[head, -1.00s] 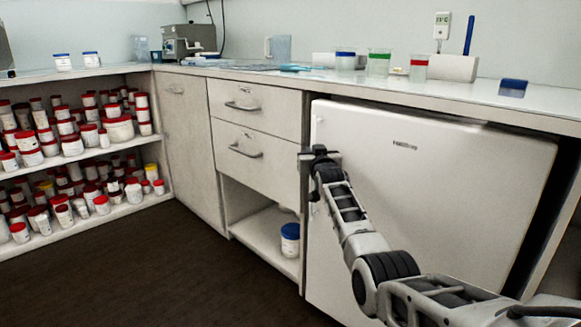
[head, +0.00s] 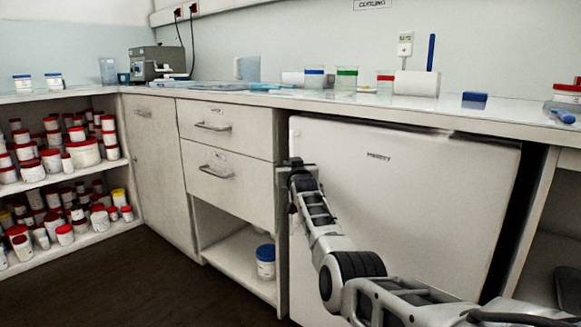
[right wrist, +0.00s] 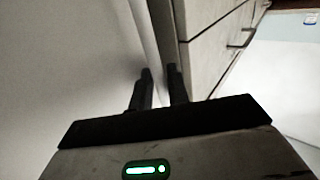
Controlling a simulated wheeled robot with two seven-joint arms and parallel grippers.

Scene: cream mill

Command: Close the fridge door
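The white fridge door (head: 420,215) stands under the counter in the head view, its left edge close beside the drawer unit. It looks nearly in line with the cabinet fronts; I cannot tell whether it is fully shut. My right gripper (head: 294,170) is at the door's upper left edge. In the right wrist view, the two fingers of my right gripper (right wrist: 160,72) are apart with a visible gap between them, in front of the seam between the door (right wrist: 70,70) and the drawer fronts (right wrist: 205,45). Contact with the door is unclear. My left gripper is out of view.
The drawer unit (head: 225,165) with two handles and an open lower shelf stands left of the fridge. The counter (head: 400,102) above holds beakers and a blue block (head: 474,97). Shelves of red-lidded jars (head: 85,153) are at far left. Dark floor in front is clear.

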